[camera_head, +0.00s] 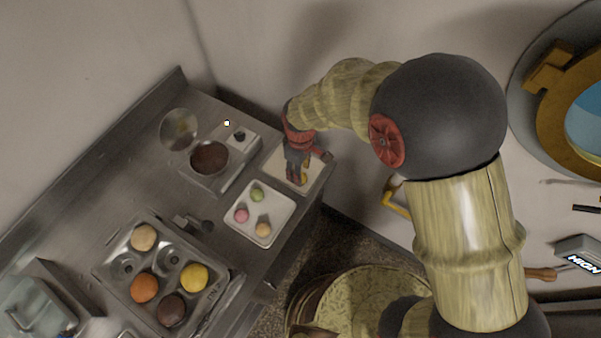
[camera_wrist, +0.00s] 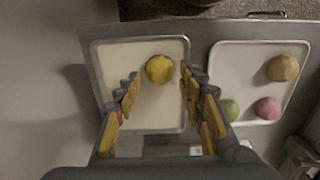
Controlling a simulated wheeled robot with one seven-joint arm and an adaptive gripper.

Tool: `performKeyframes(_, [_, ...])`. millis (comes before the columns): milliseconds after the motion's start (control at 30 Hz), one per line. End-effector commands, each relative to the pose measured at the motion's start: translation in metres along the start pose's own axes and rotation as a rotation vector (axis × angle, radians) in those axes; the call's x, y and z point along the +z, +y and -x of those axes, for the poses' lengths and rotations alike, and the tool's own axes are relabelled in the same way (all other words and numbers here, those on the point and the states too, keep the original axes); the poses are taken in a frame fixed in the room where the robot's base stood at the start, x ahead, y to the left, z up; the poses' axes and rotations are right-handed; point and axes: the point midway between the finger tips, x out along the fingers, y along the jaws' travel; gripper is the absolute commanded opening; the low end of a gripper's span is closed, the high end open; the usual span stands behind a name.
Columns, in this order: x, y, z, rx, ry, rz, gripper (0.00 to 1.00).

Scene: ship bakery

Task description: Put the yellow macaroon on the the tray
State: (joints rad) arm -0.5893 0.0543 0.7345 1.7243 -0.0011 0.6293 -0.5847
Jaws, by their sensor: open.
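The yellow macaroon (camera_wrist: 160,69) lies on a white rectangular tray (camera_wrist: 115,55) in the wrist view, near the tray's far edge. My gripper (camera_wrist: 159,78) is open, with one fingertip on each side of the macaroon and a visible gap to the left finger. I cannot tell the height of the fingertips above the tray. In the head view my gripper (camera_head: 297,178) points down over the same tray (camera_head: 314,170) at the counter's right end. The macaroon is hard to tell from the yellow finger parts there.
Beside it, a second white tray (camera_head: 247,225) holds green (camera_head: 257,195), pink (camera_head: 241,215) and orange (camera_head: 263,229) macaroons. A metal pan (camera_head: 115,268) with larger round buns and a cooker with a pot (camera_head: 209,158) stand on the steel counter. The counter edge is close.

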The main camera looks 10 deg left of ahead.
Motion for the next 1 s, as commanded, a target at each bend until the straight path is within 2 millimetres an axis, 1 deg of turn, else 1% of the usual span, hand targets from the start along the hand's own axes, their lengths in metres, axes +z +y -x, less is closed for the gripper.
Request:
performKeyframes(33, [-0.002, 0.001, 0.014, 0.003, 0.004, 0.0, 0.4])
performKeyframes(200, [-0.001, 0.001, 0.049, 0.002, 0.003, 0.0, 0.4])
performKeyframes(300, [-0.001, 0.0, 0.066, 0.002, 0.002, 0.0, 0.4])
performKeyframes(400, [0.0, 0.0, 0.078, 0.001, 0.001, 0.0, 0.4])
performKeyframes(567, [0.0, 0.0, 0.087, 0.0, 0.0, 0.0, 0.4])
performKeyframes(767, [0.0, 0.0, 0.089, 0.0, 0.0, 0.0, 0.4])
performKeyframes(867, [0.004, 0.004, 0.098, 0.007, 0.01, -0.021, 0.4])
performKeyframes(967, [0.021, 0.016, 0.127, 0.028, 0.041, -0.101, 0.4])
performKeyframes(1000, [0.033, 0.023, 0.144, 0.04, 0.06, -0.152, 0.4])
